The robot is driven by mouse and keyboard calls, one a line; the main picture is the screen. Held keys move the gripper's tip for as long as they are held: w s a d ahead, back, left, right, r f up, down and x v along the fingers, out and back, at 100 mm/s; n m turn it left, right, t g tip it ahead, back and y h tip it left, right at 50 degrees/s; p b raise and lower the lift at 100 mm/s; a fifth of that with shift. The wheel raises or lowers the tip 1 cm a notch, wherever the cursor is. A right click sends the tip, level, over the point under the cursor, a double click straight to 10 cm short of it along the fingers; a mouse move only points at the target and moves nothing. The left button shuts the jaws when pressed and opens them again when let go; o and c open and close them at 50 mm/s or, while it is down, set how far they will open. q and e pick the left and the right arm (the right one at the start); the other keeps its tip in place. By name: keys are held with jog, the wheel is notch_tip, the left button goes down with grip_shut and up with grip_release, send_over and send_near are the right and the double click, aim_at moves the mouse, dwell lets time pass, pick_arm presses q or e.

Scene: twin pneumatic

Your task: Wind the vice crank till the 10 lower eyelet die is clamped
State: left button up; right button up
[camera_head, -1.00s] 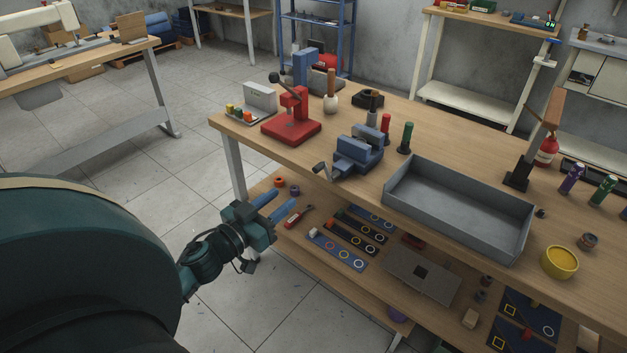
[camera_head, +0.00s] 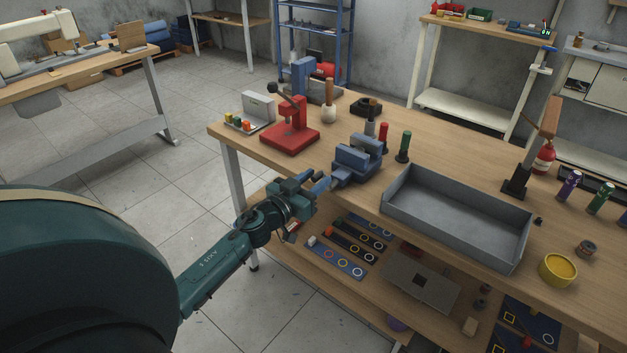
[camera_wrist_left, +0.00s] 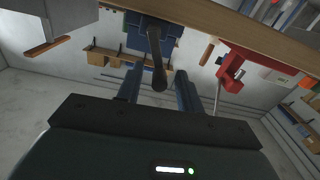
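The blue vice (camera_head: 352,168) sits at the bench's near edge, left of the grey tray. In the left wrist view the vice (camera_wrist_left: 149,32) is at the top, with its dark crank (camera_wrist_left: 158,72) reaching toward me between my finger tips. In the head view the crank is mostly hidden by my fingers. My left gripper (camera_head: 313,181) is just in front of the vice's crank side. Its two blue fingers (camera_wrist_left: 159,90) are apart, one on each side of the crank, with gaps visible. I cannot make out the 10 lower eyelet die in the jaws. My right gripper is not in view.
A red press (camera_head: 290,137) stands left of the vice. A grey tray (camera_head: 455,222) lies right of it. Green (camera_head: 404,146) and red handled tools stand behind. The bench edge (camera_wrist_left: 225,28) runs close to my left fingers. A lower shelf holds several tool boards.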

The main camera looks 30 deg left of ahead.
pick_arm(q)
jog(key=shift+c, duration=0.4)
grip_shut()
jog(key=shift+r, duration=0.1)
